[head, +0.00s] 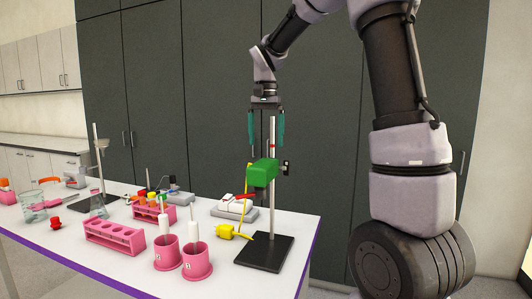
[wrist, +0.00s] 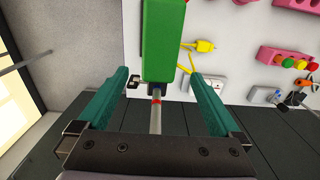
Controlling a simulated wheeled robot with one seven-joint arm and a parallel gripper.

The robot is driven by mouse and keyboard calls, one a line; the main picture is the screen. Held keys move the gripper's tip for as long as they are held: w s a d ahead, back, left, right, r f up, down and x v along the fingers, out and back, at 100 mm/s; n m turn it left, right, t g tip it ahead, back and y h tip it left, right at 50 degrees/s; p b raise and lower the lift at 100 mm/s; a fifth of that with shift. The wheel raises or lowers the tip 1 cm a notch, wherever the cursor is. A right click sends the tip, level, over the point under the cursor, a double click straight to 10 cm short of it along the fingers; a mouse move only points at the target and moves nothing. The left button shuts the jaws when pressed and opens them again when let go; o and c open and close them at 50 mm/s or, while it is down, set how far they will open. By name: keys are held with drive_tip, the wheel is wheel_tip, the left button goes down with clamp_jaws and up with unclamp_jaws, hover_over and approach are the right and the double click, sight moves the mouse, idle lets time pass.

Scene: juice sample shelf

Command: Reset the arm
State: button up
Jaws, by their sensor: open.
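My gripper (head: 266,128) hangs pointing down in the head view, above the table's right end. Its two teal fingers are apart, with no object held between them. In the wrist view the open fingers (wrist: 160,98) frame the metal rod of a stand and a green block. The green block (head: 262,173) is clamped on the upright rod (head: 272,140) of the black-based stand (head: 264,252). In the head view the rod's top overlaps the space between the fingers; I cannot tell the depth gap. The green block also shows in the wrist view (wrist: 160,42).
The white table (head: 130,262) holds two pink cups (head: 196,262), a pink rack (head: 114,236), a yellow plug (head: 232,232), a white-topped device (head: 234,208), and glassware at the left. Dark cabinets (head: 215,80) stand behind.

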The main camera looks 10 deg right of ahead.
drive_tip(key=shift+r, duration=0.55)
drive_tip(key=shift+s+r, duration=0.1)
drive_tip(key=shift+s, duration=0.05)
drive_tip(key=s+d+r+n+t+y, duration=0.1)
drive_tip(key=s+d+t, duration=0.1)
drive_tip(key=s, duration=0.9)
drive_tip(key=s+d+r+n+t+y, duration=0.1)
drive_tip(key=s+d+t, duration=0.2)
drive_tip(key=s, duration=0.8)
drive_tip(key=shift+s+n+t, duration=0.2)
drive_tip(key=shift+n+t, duration=0.1)
drive_tip(key=shift+t, duration=0.8)
